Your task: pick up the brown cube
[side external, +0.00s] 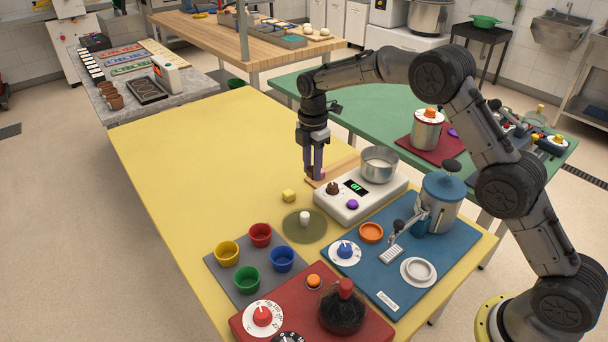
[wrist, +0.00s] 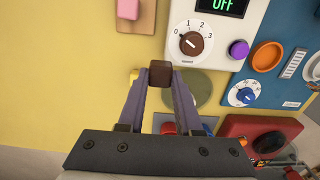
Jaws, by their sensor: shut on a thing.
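The brown cube (wrist: 160,74) shows in the wrist view between the tips of my gripper's two fingers. My gripper (wrist: 160,80) is shut on it, one finger on each side. In the side external view my gripper (side external: 316,174) points down over the yellow table, beside the white device and near the wooden board. The cube is hard to make out there between the fingers. I cannot tell how far it is above the table.
A yellow cube (side external: 289,196) lies left of a round green mat (side external: 290,224). The white device (side external: 350,204) with a pot (side external: 379,165) stands right of my gripper. Coloured cups stand on a grey mat (side external: 216,259) in front. The table's left part (side external: 190,150) is clear.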

